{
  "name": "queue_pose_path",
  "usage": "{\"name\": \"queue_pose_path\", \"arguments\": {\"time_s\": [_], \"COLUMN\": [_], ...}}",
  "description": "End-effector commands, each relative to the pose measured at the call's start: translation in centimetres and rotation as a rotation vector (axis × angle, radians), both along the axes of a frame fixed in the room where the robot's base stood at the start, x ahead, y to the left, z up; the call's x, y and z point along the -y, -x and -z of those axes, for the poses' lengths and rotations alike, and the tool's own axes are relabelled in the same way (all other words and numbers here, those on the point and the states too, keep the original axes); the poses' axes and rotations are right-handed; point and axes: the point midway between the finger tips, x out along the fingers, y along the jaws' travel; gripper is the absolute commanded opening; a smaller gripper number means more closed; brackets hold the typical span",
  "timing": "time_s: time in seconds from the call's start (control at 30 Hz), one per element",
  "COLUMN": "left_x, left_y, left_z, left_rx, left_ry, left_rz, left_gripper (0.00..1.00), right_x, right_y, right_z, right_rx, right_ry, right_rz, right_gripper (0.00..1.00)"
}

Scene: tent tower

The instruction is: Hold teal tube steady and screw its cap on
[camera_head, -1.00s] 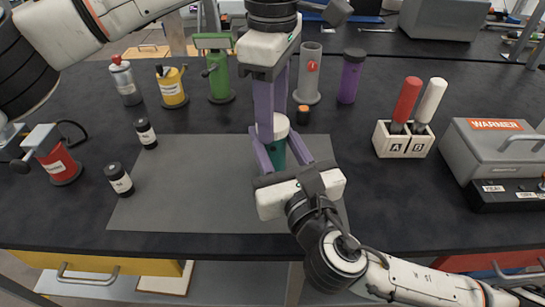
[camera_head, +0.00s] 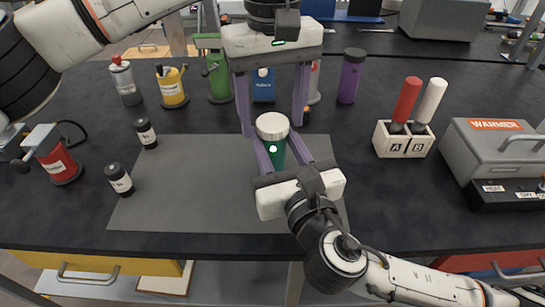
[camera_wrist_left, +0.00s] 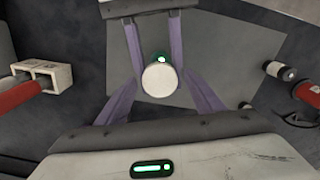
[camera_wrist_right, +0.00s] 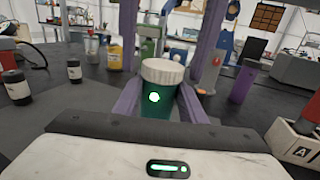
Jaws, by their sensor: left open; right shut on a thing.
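The teal tube (camera_head: 276,150) stands upright over the grey mat, with its white cap (camera_head: 272,126) sitting on top. In the right wrist view the tube (camera_wrist_right: 157,103) shows a lit green-white spot on its side, and the ribbed cap (camera_wrist_right: 162,72) looks level. My right gripper (camera_head: 287,163) is shut on the tube from the front, one purple finger on each side. My left gripper (camera_head: 273,130) comes from above and is open, its purple fingers apart on either side of the cap, not touching it. The cap (camera_wrist_left: 159,79) also shows between the fingers in the left wrist view.
Two small dark jars (camera_head: 119,179) (camera_head: 146,134) stand left of the tube. Bottles, including a yellow one (camera_head: 172,88) and a purple one (camera_head: 351,76), line the back. A holder marked A and B (camera_head: 404,141) and a grey warmer (camera_head: 497,147) stand right. The grey mat's (camera_head: 180,190) left part is clear.

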Motion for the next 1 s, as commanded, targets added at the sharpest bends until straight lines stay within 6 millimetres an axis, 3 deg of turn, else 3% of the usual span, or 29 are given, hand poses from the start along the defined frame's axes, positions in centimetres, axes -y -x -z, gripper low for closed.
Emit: {"name": "queue_pose_path", "arguments": {"time_s": [0.4,0.77,0.87,1.0], "left_x": [0.0,0.0,0.0,0.0], "left_y": [0.0,0.0,0.0,0.0], "left_z": [-4.3,-4.5,-4.6,-5.0], "left_rx": [0.001,0.0,0.001,0.001], "left_ry": [0.001,0.0,0.0,0.0], "left_rz": [-0.001,-0.014,-0.08,-0.297], "left_gripper": [0.61,0.58,0.58,0.58], "right_x": [0.0,0.0,0.0,0.0], "right_y": [0.0,0.0,0.0,0.0], "right_z": [0.1,0.1,0.1,0.1], "right_rx": [-0.003,-0.002,-0.002,-0.002], "right_ry": [0.002,0.002,0.002,0.002], "right_rz": [0.0,0.0,0.0,0.001], "right_gripper": [0.0,0.0,0.0,0.0]}}
